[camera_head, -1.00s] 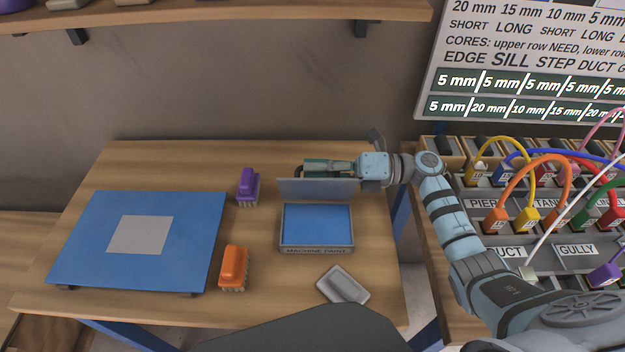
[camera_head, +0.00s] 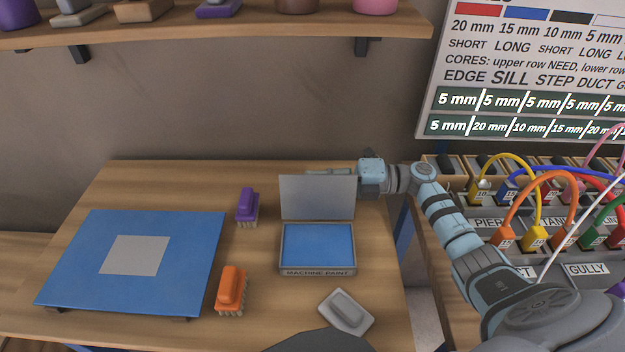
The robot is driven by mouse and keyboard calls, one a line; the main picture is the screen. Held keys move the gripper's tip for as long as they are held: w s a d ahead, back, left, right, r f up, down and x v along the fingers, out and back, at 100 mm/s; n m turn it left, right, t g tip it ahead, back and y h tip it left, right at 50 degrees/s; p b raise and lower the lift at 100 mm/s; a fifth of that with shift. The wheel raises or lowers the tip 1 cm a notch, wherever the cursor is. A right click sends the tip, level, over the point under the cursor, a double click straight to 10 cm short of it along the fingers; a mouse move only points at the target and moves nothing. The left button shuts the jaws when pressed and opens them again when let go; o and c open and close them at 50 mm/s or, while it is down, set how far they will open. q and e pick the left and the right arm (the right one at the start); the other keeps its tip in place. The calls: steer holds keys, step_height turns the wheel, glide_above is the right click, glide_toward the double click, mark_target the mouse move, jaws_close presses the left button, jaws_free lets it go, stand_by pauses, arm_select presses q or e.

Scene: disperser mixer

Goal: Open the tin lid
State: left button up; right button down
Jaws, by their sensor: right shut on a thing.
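The tin (camera_head: 317,272), labelled MACHINE PAINT, sits on the wooden table with blue paint (camera_head: 318,245) showing inside. Its grey lid (camera_head: 317,198) stands raised, close to upright, along the tin's far edge. My right gripper (camera_head: 330,172) is at the lid's upper edge, mostly hidden behind it, with its arm coming in from the right. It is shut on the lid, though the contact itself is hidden. My left gripper is not in view.
A blue board with a grey square (camera_head: 200,232) lies at the left. A purple brush (camera_head: 246,206) and an orange brush (camera_head: 231,288) are left of the tin. A grey tray-like piece (camera_head: 346,312) lies in front. Cabled connectors (camera_head: 507,240) fill the bench at right.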

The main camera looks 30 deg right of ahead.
steer(key=c, duration=1.7)
jaws_free()
steer(key=shift+w, duration=0.1)
steer(key=v, duration=0.7)
steer(key=shift+d+f, duration=0.1)
steer(key=shift+d, duration=0.15)
